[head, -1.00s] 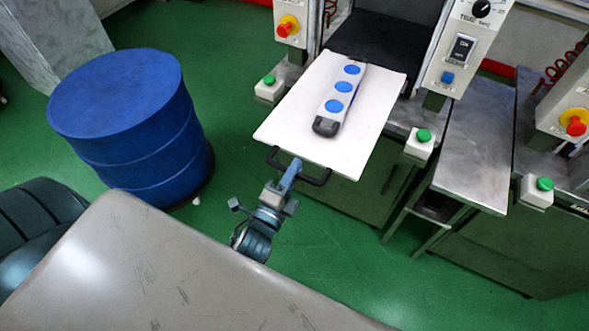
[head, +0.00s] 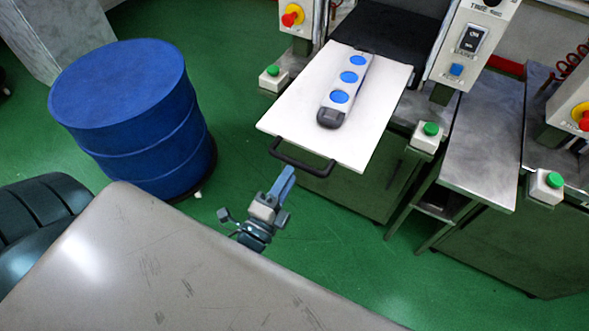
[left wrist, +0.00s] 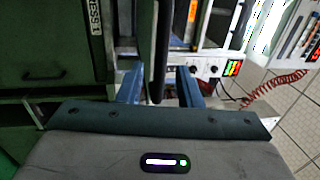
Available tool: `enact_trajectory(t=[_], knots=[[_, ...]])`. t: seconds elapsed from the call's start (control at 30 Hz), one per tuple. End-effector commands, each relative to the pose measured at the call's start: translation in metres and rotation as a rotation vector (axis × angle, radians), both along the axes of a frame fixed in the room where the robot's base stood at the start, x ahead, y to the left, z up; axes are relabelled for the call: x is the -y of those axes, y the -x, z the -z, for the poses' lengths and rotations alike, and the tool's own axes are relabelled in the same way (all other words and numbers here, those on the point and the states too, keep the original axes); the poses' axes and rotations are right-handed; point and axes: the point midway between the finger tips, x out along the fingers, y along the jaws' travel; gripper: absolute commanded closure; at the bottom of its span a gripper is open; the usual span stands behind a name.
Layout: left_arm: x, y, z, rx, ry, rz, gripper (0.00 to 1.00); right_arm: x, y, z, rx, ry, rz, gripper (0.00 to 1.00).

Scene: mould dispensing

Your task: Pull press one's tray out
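The white tray (head: 375,125) of the press sticks out of the press front, level, with its black handle (head: 302,160) on the near edge. A grey mould with three blue discs (head: 348,78) lies on it. My right gripper is not in view.
A blue drum (head: 130,115) stands on the green floor to the left. Green buttons on white boxes (head: 426,137) flank the tray. A metal side table (head: 480,150) and a second press's box (head: 545,187) are to the right. The floor before the tray is clear.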

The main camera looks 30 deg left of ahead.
Motion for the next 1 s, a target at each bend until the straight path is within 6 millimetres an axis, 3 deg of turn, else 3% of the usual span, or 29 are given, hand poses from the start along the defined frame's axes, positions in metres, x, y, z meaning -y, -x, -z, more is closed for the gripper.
enact_trajectory(t=[0.2, 0.4, 1.0], knots=[[-0.001, 0.037, 0.011, -0.002, 0.000, 0.000, 0.68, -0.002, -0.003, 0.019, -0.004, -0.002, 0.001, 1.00], [-0.002, 0.054, 0.012, -0.001, 0.000, 0.000, 0.68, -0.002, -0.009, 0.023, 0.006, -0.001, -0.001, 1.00], [-0.002, 0.056, 0.011, -0.001, 0.001, 0.000, 0.68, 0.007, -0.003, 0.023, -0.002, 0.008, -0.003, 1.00]])
